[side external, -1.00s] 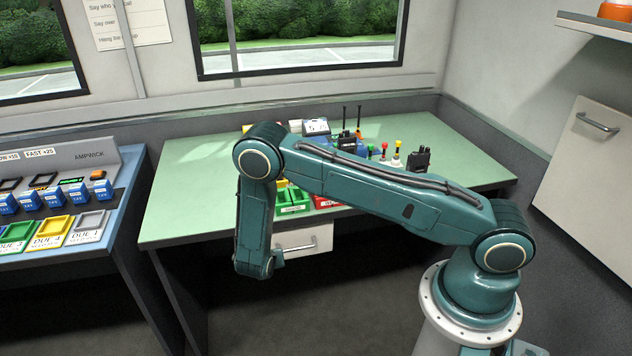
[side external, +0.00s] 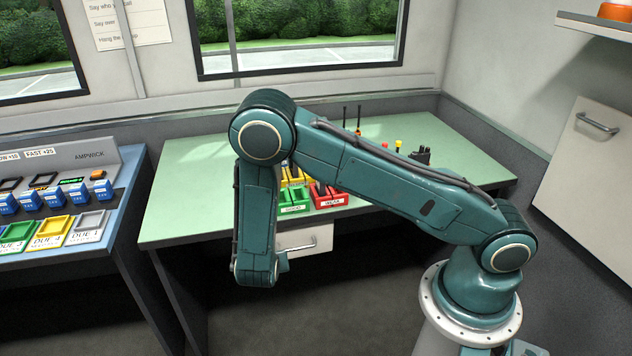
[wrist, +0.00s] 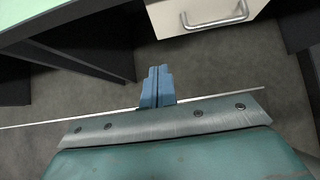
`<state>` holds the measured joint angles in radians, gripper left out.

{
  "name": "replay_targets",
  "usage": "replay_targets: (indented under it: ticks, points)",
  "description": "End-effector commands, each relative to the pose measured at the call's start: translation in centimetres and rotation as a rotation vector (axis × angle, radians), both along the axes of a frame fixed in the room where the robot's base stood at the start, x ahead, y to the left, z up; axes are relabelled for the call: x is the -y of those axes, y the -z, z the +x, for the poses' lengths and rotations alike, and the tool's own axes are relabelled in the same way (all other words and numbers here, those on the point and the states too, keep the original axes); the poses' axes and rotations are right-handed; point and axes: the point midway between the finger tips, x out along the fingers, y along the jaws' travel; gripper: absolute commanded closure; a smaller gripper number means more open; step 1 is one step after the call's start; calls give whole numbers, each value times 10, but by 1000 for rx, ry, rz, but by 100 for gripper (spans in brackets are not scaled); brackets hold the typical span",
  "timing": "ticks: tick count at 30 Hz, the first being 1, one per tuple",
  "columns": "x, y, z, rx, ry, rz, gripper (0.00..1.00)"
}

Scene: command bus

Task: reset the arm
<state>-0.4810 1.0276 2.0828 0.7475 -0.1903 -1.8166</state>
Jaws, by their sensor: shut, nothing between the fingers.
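My gripper (wrist: 158,76) shows in the wrist view as blue fingers pressed together, with nothing between them. It hangs over the grey floor in front of the green-topped table, apart from the drawer. In the side view my teal arm reaches left from its base, and its last link hangs down before the table's front edge. The gripper's fingers are hidden there behind the arm.
The green table (side external: 190,205) holds green bins (side external: 293,203), a red bin (side external: 328,197), and radios and small pegs partly behind my arm. A drawer (side external: 303,241) with a metal handle (wrist: 215,16) is under the tabletop. A blue bench (side external: 110,235) with trays stands left.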

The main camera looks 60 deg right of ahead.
Motion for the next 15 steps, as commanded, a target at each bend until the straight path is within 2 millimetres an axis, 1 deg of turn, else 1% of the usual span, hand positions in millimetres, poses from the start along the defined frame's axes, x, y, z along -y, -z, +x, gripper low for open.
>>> replay_targets:
  ticks: [5,8,11,15]
  points:
    - [2,-10,1,18,42,31,100]
    - [4,-22,2,42,97,72,100]
    - [6,-39,3,76,173,130,100]
    - [10,-69,1,129,305,230,100]
